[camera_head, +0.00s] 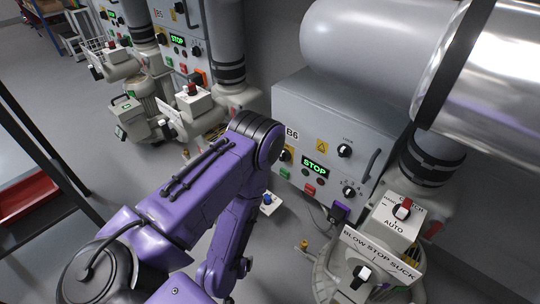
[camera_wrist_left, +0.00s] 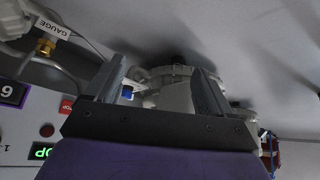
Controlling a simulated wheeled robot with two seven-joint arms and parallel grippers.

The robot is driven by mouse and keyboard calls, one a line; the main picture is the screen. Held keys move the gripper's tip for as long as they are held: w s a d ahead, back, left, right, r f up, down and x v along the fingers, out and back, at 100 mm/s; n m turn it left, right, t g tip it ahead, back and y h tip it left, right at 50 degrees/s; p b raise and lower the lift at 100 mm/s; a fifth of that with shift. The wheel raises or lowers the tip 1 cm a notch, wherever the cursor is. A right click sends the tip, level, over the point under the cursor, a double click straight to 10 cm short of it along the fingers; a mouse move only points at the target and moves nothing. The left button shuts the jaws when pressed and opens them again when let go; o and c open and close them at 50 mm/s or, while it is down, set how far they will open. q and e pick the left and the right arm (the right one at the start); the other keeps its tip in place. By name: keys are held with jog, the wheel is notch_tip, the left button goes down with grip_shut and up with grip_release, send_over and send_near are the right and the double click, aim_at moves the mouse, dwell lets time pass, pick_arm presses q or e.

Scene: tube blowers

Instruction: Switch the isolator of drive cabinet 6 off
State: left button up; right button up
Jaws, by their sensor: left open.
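Drive cabinet 6 (camera_head: 320,125) is the grey box marked B6 in the head view, with a green STOP display (camera_head: 315,168). No label reading isolator can be made out. In the left wrist view my left gripper (camera_wrist_left: 158,85) is open and empty. My right gripper is not in view.
A box marked AUTO with a red-handled switch (camera_head: 403,208) and a BLOW STOP SUCK plate (camera_head: 380,254) stand right of the cabinet. A large pipe (camera_head: 375,45) overhangs it. Cabinet B5 (camera_head: 165,25) is behind left. A GAUGE tag (camera_wrist_left: 52,29) hangs near the left finger.

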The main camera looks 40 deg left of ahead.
pick_arm(q)
jog(key=w+r+t+b, duration=0.1)
jog(key=w+t+b, duration=0.1)
jog(key=w+t, duration=0.9)
jog(key=w+a+r+n+t+b, duration=0.1)
jog(key=w+a+r+b, duration=0.1)
jog(key=w, duration=0.5)
jog(key=w+a+r+n+t+b, duration=0.1)
jog(key=w+a+r+t+b, duration=0.1)
jog(key=w+r, duration=0.3)
jog(key=w+a+r+t+b, duration=0.1)
jog(key=w+a+r, duration=0.1)
jog(key=w, duration=0.7)
jog(key=shift+w+a+r+n+t+b, duration=0.3)
jog(key=shift+w+r+n+b, duration=0.1)
jog(key=shift+r, duration=0.35)
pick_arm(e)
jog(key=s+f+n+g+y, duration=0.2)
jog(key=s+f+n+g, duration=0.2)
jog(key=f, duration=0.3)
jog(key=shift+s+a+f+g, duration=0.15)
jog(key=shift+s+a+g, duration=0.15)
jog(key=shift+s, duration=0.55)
pick_arm(q)
jog(key=c, duration=1.1)
jog(key=shift+o, duration=0.2)
jog(key=shift+f, duration=0.1)
jog(key=o, duration=1.1)
jog(key=shift+c, duration=0.2)
